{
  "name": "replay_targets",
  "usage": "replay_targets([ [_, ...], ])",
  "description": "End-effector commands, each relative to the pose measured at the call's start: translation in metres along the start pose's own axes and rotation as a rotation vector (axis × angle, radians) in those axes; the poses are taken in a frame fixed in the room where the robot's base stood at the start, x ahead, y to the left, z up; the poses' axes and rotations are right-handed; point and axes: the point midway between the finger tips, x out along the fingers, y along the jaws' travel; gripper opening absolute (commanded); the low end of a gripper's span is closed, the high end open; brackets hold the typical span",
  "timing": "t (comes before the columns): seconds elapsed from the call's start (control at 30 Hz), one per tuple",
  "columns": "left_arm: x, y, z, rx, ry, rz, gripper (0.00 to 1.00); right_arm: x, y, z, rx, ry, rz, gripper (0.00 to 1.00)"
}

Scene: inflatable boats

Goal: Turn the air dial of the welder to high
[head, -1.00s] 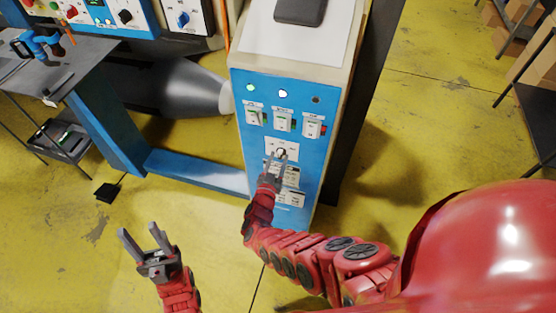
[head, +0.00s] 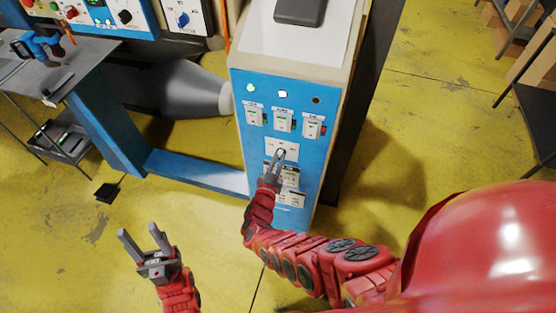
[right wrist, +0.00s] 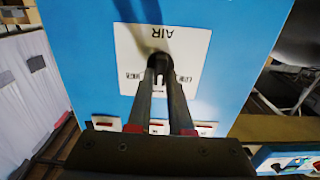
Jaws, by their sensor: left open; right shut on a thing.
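The welder (head: 250,150) is a tall cabinet with a blue front panel. Its air dial (right wrist: 160,60) is a small dark knob on a white plate (right wrist: 128,45) marked AIR, which appears upside down in the right wrist view. My right gripper (right wrist: 161,78) is shut on the air dial, with a finger on either side. The fingers hide part of the knob, and I cannot read its pointer or the small side labels. In the head view, my right gripper (head: 278,163) reaches up to the panel. My left gripper (head: 144,243) is open and empty above the floor, left of the welder.
Several switches (head: 283,121) and lights (head: 282,94) sit above the dial on the panel. A dark device (head: 298,10) lies on top of the welder. A grey workbench (head: 55,65) with a blue leg stands at left. The yellow floor around my left gripper is clear.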

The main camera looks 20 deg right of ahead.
Motion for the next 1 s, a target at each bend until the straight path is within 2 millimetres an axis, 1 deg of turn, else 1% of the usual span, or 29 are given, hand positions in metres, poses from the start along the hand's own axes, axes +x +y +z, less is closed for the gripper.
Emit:
replay_targets([
  [0.17,-0.006,0.000,0.001,0.000,0.000,0.000,0.50,0.001,0.002,0.001,0.069,0.003,0.004,0.00],
  [0.37,-0.019,0.001,0.003,0.000,0.000,0.000,0.50,0.001,0.003,0.003,0.217,0.005,0.005,0.00],
  [0.57,-0.039,0.002,0.007,0.000,0.000,0.000,0.50,0.001,0.005,0.005,0.405,0.005,0.006,0.00],
  [1.0,-0.093,0.005,0.016,0.000,0.000,0.000,0.50,0.001,0.006,0.008,0.796,0.003,0.003,0.00],
])
